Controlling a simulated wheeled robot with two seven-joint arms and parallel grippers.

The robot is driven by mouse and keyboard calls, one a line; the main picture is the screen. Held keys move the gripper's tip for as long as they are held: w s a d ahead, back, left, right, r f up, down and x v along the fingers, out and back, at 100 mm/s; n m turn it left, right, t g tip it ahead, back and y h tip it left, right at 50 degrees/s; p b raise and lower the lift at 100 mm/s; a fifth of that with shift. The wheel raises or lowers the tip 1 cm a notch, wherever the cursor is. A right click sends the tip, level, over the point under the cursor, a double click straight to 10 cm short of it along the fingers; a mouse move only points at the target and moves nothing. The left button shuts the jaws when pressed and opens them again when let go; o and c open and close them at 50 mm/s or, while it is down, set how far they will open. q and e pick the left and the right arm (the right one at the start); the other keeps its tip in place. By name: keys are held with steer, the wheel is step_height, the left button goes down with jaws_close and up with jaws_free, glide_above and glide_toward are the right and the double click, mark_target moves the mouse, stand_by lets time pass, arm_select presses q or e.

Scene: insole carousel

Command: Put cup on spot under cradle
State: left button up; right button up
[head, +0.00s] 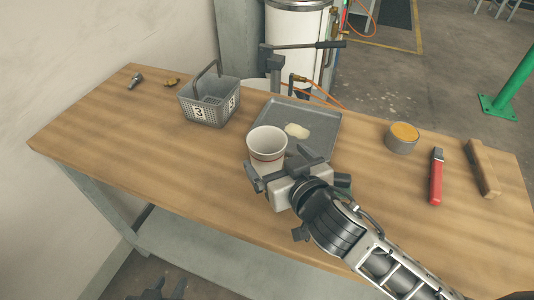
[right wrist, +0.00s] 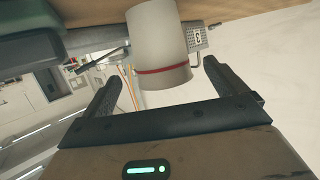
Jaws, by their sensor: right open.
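A white cup (head: 267,142) with a dark red band stands upright at the near left corner of the grey tray (head: 325,125). My right gripper (head: 271,172) is open at its near side. In the right wrist view the cup (right wrist: 160,45) shows between the spread fingers (right wrist: 161,76); I cannot tell whether they touch it. A pale irregular patch (head: 297,130) lies on the tray. No cradle is clearly recognisable; a grey stand with a lever (head: 277,68) rises behind the tray. My left gripper (head: 158,291) shows only partly at the bottom edge, away from the cup.
A grey basket (head: 208,112) marked 3 stands left of the tray on the wooden table (head: 130,135). To the right are an orange-topped tin (head: 402,138), a red-handled tool (head: 436,178) and a wooden block (head: 483,168). Small metal parts (head: 136,81) lie at back left. The front left table is clear.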

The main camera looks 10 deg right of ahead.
mark_target(260, 140)
steer(key=x, duration=0.2)
steer(key=p+x, duration=0.1)
steer(key=x, duration=0.1)
steer(key=shift+w+a+r, duration=0.15)
steer(key=shift+w, duration=0.1)
steer(key=shift+w+a+f, duration=0.15)
steer(key=shift+w+f, duration=0.1)
steer(key=shift+w, duration=0.25)
steer(key=c, duration=1.1)
